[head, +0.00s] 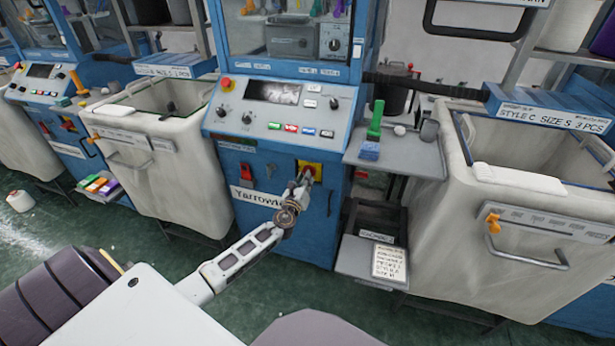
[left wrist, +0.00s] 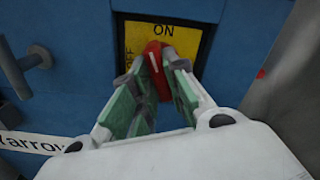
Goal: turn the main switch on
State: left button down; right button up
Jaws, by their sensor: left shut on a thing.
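The main switch is a red handle (left wrist: 154,58) on a yellow plate (left wrist: 187,42) on the blue machine front. The plate reads ON at the top and OFF, sideways, at its left. In the left wrist view the handle stands nearly upright, its white mark leaning slightly left of ON. My left gripper (left wrist: 160,80) is shut on the handle, one green-padded finger on each side. In the head view my left gripper (head: 303,183) reaches the yellow plate (head: 317,168) and mostly hides the handle. My right gripper is not in view.
A red switch (head: 246,172) and the Yarrow label (head: 256,197) are left of the plate. Above is a sloped control panel (head: 272,118). A grey shelf (head: 395,155) juts out at the right. Large pale bins (head: 185,185) flank the machine.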

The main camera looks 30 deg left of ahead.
pick_arm(q)
jog(key=shift+m+p, duration=1.25)
jog(key=shift+m, duration=0.95)
jog(key=c, duration=1.7)
grip_release()
jog(key=shift+s, duration=0.1)
jog(key=shift+p+v, duration=0.75)
jog(key=shift+v, duration=2.1)
